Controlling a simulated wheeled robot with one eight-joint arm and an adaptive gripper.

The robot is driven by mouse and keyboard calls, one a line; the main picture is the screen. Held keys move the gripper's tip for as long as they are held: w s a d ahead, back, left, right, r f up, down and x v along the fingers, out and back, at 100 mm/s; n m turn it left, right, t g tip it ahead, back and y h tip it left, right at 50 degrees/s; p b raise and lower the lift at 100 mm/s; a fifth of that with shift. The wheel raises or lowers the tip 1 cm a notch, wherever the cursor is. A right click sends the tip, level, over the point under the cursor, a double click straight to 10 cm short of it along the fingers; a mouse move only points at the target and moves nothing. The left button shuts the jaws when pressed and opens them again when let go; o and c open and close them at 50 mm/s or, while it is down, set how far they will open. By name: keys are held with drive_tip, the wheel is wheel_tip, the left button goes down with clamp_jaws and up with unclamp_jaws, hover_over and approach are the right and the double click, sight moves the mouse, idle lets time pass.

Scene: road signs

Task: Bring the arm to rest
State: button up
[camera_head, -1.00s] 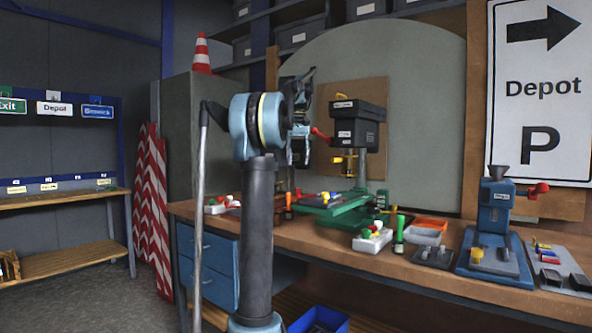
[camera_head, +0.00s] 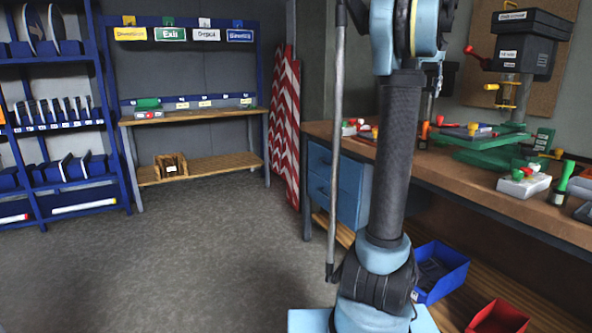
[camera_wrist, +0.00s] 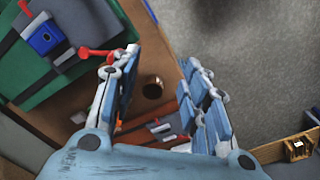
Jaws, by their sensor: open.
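My gripper (camera_wrist: 155,75) shows in the wrist view with its two blue, jointed fingers spread apart and nothing between them. It is above the wooden bench, with bench top and a round dark spot visible in the gap. In the head view my arm stands upright right of centre. Its upper end is cut off by the top edge, and the gripper is mostly hidden behind it.
The workbench (camera_head: 480,190) runs along the right, with a dark press (camera_head: 522,42) and stamps on it. A blue bin (camera_head: 440,270) and red bin (camera_head: 497,318) sit low beside my arm. A sign rack (camera_head: 190,118) and blue shelving (camera_head: 60,125) stand left; floor between is clear.

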drive_tip(key=s+a+f+n+t, duration=0.1)
drive_tip(key=s+a+f, duration=0.9)
drive_tip(key=a+f, duration=0.3)
drive_tip(key=s+a+f+n, duration=0.2)
drive_tip(key=s+a+f, duration=0.85)
drive_tip(key=f, duration=0.35)
drive_tip(key=s+a+f, duration=0.2)
drive_tip(key=s+f, duration=0.2)
drive_tip(key=f, duration=0.3)
drive_tip(key=s+a+f, duration=0.1)
drive_tip(key=s+f, duration=0.3)
drive_tip(key=f, duration=0.4)
drive_tip(key=shift+s+a+t, duration=0.15)
drive_tip(key=shift+a+t, duration=0.25)
